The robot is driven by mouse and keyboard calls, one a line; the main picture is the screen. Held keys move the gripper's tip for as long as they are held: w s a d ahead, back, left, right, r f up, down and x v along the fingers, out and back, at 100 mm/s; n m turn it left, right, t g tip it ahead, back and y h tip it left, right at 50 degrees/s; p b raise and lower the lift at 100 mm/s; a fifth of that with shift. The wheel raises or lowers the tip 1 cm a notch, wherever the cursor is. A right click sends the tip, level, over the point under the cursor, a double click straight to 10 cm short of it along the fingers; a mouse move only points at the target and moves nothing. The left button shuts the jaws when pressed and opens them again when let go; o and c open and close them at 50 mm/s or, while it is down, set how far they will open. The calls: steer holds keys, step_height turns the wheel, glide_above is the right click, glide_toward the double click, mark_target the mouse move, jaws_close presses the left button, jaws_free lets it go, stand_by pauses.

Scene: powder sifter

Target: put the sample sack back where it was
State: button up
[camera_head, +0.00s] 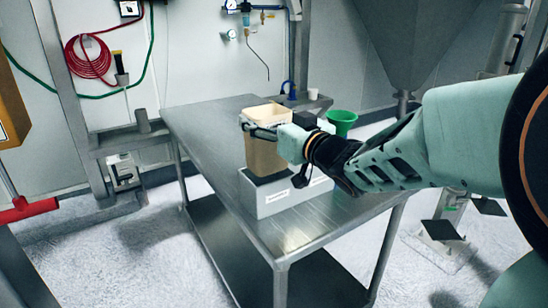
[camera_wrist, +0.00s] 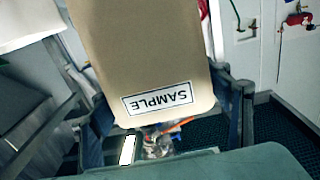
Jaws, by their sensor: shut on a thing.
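The sample sack (camera_head: 264,156) is a tan, upright, open-topped bag. In the wrist view the sack (camera_wrist: 145,50) fills the middle, with a label reading SAMPLE that appears upside down. My gripper (camera_head: 262,131) is shut on the sack near its upper part, coming in from the right. The sack is over a grey open box (camera_head: 285,196) with a small white label, standing on the steel table (camera_head: 205,140). The sack's lower end is at the box's dark opening. I cannot tell whether it touches the box's bottom.
A green funnel (camera_head: 342,118) and a white cup (camera_head: 312,94) stand farther back, beyond my gripper. The table's left part and its front end are clear. A large grey hopper (camera_head: 415,40) hangs at the back right. A red handle (camera_head: 28,209) is at the far left.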

mark_target(267, 157)
steer(key=shift+f+b, duration=3.9)
steer(key=shift+f, duration=1.1)
steer(key=shift+f, duration=0.15)
steer(key=o, duration=1.6)
